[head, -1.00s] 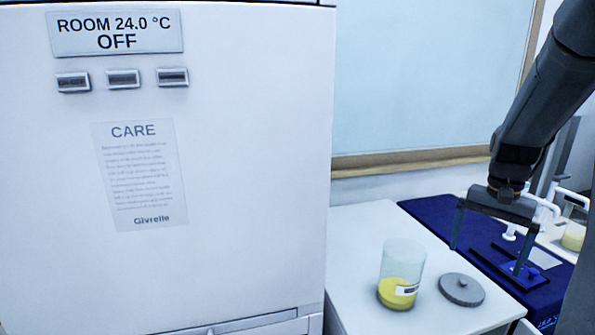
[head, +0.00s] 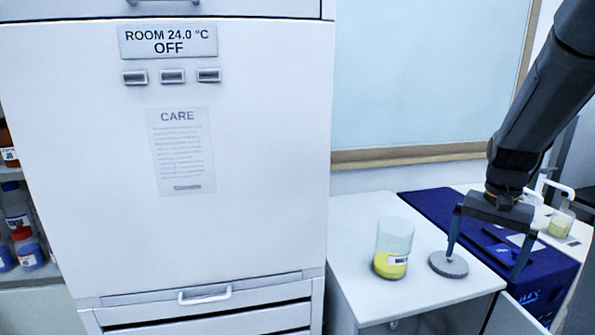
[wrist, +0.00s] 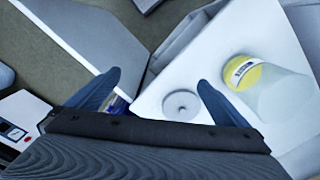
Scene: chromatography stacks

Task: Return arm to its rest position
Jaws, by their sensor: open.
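My gripper (head: 487,262) hangs at the right of the head view, at the end of my dark arm. Its two fingers are wide apart with nothing between them. In the wrist view the gripper (wrist: 163,88) also shows spread fingers. Seen from the head, one finger overlaps the grey round lid (head: 448,265) on the white table; I cannot tell whether they touch. The lid also shows between the fingers in the wrist view (wrist: 181,106), below the gripper.
A clear jar with yellow contents (head: 392,262) stands on the white table (head: 410,296), left of the lid. A dark blue mat (head: 432,205) lies behind. A large white cabinet (head: 250,190) fills the left. Several bottles (head: 27,247) stand on a shelf at far left.

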